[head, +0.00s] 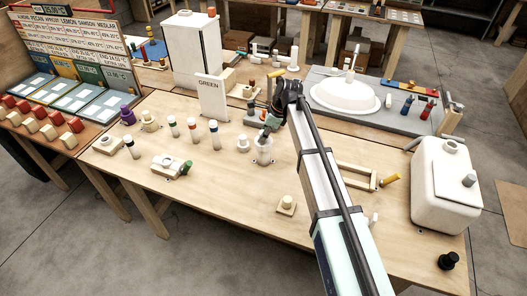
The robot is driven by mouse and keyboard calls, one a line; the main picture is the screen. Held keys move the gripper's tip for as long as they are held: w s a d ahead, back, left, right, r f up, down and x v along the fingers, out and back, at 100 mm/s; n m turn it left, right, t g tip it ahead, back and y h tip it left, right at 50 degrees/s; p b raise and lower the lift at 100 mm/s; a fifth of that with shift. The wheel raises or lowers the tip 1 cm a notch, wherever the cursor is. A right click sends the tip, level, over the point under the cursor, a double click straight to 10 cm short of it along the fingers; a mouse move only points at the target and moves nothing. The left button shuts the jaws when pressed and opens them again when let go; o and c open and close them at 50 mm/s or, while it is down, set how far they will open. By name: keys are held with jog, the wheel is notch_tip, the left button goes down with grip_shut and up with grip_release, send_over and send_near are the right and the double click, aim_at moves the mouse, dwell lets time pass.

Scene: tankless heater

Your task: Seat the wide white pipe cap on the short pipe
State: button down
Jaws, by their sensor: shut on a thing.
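My gripper (266,131) is over the middle of the wooden table, pointing down, with its fingers at the top of a wide whitish cylinder (263,154). It is shut on a pale piece there, which looks like the wide white pipe cap. The picture is too small to separate the cap from what stands below it, or to tell whether they touch. The short pipe cannot be picked out surely. A short pale stub on a square base (286,205) stands nearer the front, and a pale post (242,145) stands just left of my gripper.
Several banded cylinders, one of them here (193,129), stand to the left. A GREEN sign (212,98) and a tall white box (192,55) stand behind. A white tank (446,188) and a black knob (448,260) are at the right.

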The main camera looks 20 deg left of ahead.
jog(key=shift+f, duration=1.55)
dwell(1.5)
jog(key=c, duration=0.7)
grip_release()
jog(key=v, duration=1.2)
